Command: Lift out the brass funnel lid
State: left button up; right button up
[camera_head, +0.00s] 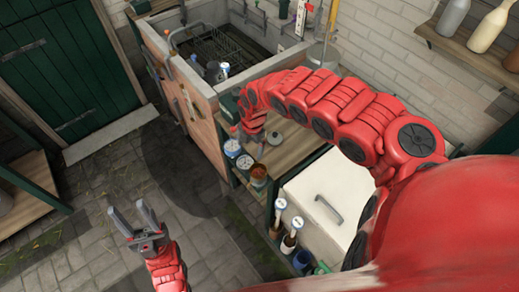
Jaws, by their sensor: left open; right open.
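I cannot make out the brass funnel lid for certain. A small jar with a brownish top (258,171) stands at the near corner of the wooden shelf. A grey round lid-like piece (275,138) lies on the shelf just right of my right gripper. My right gripper (252,147) reaches down over the shelf among the jars; it is open, and its fingertips are small and partly hidden. My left gripper (134,214) is open and empty above the paved floor, well left of the shelf.
Two white-topped jars (232,148) (245,162) stand close to my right gripper. A white chest with a handle (325,197) and several bottles (289,242) stand nearer. A stone sink with a rack (215,50) is behind. The paving on the left is clear.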

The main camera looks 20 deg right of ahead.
jog(key=s+d, duration=0.2)
jog(key=d, duration=0.1)
jog(key=b, duration=0.8)
send_over(259, 173)
jog(key=shift+g+h, duration=0.3)
jog(key=shift+g, duration=0.1)
notch_tip(259, 173, down, 10)
jog(key=shift+f, duration=0.1)
notch_tip(259, 173, down, 6)
jog(key=shift+w+a+p, duration=0.1)
jog(key=shift+p, duration=0.4)
jog(key=shift+f, duration=0.65)
